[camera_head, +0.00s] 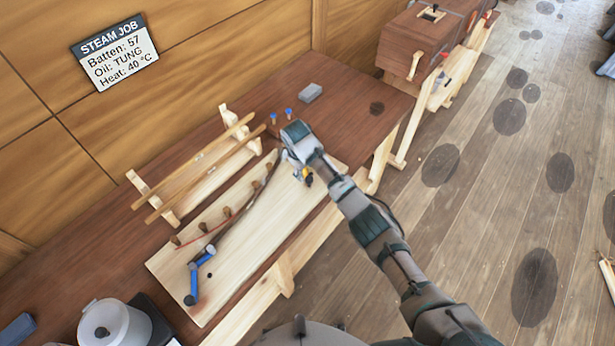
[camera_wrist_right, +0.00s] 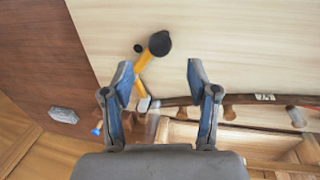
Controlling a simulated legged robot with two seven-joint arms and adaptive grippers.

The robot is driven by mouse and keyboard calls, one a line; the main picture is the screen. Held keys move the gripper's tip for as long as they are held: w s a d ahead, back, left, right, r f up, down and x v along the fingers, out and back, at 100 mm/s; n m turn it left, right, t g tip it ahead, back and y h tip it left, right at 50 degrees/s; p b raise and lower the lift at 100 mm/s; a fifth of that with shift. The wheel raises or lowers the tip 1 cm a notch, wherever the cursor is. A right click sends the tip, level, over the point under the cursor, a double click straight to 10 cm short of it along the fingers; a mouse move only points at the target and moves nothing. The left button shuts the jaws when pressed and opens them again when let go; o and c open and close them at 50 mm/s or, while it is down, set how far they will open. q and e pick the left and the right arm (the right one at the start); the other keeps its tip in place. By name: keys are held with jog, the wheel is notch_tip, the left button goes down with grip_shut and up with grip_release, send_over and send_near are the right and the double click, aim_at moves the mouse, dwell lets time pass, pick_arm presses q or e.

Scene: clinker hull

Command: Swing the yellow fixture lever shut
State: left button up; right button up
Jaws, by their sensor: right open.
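The yellow fixture lever (camera_wrist_right: 147,62) has a black knob and shows in the right wrist view, just ahead of and beside my left-hand finger. I cannot tell whether they touch. In the head view only a small part of the lever (camera_head: 308,178) shows beside my right gripper (camera_head: 295,162). My right gripper (camera_wrist_right: 160,76) is open, with nothing clamped between its fingers, low over the far end of the pale fixture board (camera_head: 215,285). A dark curved batten (camera_head: 242,212) runs along pegs on that board. A blue lever (camera_head: 198,273) stands at the near end. My left gripper is out of view.
A wooden rack with two long rods (camera_head: 205,165) stands behind the board. A white pot (camera_head: 113,325) is at bottom left. The bench is clear at its far right end.

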jog(key=r, duration=0.1)
jog(key=a+r, duration=0.1)
jog(key=r, duration=0.2)
jog(key=shift+s+a+r, duration=0.1)
jog(key=shift+s+a, duration=0.15)
jog(key=shift+d, duration=0.25)
